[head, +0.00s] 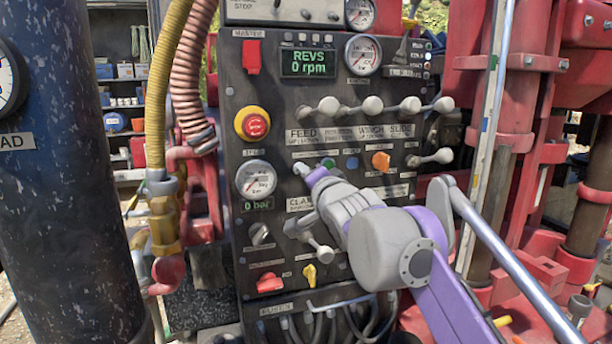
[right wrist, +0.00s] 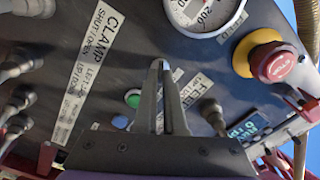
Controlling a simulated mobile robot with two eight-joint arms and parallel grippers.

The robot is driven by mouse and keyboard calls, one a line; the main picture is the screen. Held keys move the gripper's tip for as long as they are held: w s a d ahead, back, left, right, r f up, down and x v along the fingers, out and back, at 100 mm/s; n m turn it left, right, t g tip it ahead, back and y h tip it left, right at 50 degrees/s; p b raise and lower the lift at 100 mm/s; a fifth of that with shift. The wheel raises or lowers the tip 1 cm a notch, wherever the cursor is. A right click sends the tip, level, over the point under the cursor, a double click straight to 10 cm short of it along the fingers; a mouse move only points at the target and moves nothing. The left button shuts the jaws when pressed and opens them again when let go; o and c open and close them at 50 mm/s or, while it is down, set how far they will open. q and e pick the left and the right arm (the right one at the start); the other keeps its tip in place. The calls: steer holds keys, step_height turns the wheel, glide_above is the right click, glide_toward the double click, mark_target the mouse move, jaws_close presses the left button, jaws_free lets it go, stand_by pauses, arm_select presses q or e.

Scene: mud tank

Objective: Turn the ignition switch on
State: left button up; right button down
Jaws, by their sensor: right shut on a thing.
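My right gripper (head: 306,171) reaches in from the lower right to the dark control panel (head: 285,215). Its fingers are closed together just left of a green button (head: 328,163), below the FEED label. It is shut on a small grey knob or lever, largely hidden by the fingertips. In the right wrist view, the closed fingers (right wrist: 160,68) meet the panel between the green button (right wrist: 133,99) and the FEED label. No ignition label is readable. Other panel switches are an orange knob (head: 380,160), a black knob (head: 259,233), a red switch (head: 268,282) and a yellow switch (head: 310,275). My left gripper is out of view.
A red emergency button (head: 255,125) and a pressure gauge (head: 256,179) sit left of the gripper. A row of levers (head: 372,105) is above it. Hoses (head: 172,90) run down the left side. The display (head: 308,63) reads 0 rpm.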

stand_by(0.5)
steer(key=c, duration=1)
jaws_free()
steer(key=shift+s, duration=0.1)
steer(key=b+v, duration=0.2)
steer(key=v, duration=0.8)
steer(key=shift+s+d, duration=0.15)
steer(key=shift+s, duration=0.2)
